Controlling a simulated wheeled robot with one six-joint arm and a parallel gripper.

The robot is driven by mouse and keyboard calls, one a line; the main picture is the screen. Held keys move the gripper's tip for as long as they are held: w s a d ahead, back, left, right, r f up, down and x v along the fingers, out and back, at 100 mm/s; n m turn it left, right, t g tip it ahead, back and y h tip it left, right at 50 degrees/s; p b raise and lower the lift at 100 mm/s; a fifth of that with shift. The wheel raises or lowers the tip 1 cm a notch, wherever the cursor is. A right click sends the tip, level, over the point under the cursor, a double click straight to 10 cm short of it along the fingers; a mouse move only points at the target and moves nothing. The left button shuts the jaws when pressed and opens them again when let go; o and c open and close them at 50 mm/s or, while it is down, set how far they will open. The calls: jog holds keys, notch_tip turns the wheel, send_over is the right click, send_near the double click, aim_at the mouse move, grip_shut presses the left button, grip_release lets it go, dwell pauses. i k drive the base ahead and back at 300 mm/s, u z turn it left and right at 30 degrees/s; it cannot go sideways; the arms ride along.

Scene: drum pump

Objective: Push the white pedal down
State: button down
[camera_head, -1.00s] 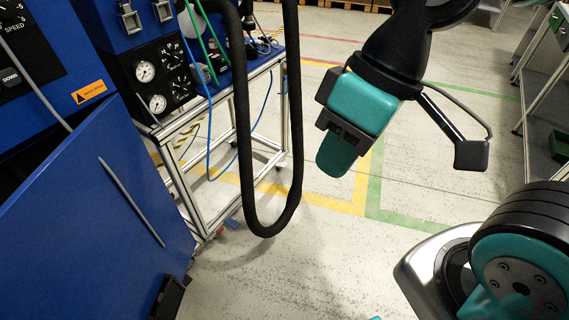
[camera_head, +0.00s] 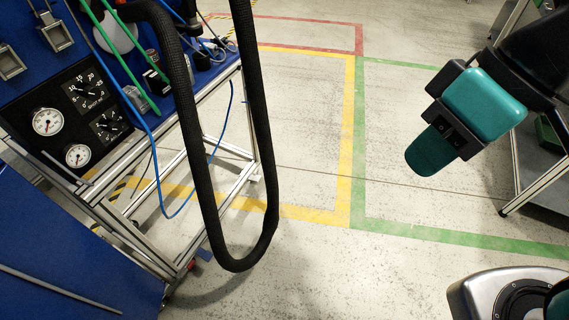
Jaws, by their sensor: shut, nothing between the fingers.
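I cannot make out a white pedal in this view. My gripper (camera_head: 431,150), with teal fingers and a black and teal body, hangs over the open floor at the upper right. Its fingers are shut and hold nothing. It is well apart from the blue machine (camera_head: 60,235) on the left. The floor at the foot of the machine is partly hidden by its frame and the hose.
A thick black hose (camera_head: 204,190) hangs in a loop beside the aluminium frame (camera_head: 215,205). Pressure gauges (camera_head: 47,121) sit on a black panel. A metal-legged table (camera_head: 517,190) stands at the right. The marked floor (camera_head: 300,180) between is clear.

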aim_at(255, 179)
jog(key=z, duration=0.2)
jog(key=i, duration=0.7)
jog(key=u, duration=0.6)
jog(key=i, duration=0.55)
jog(key=u, duration=0.5)
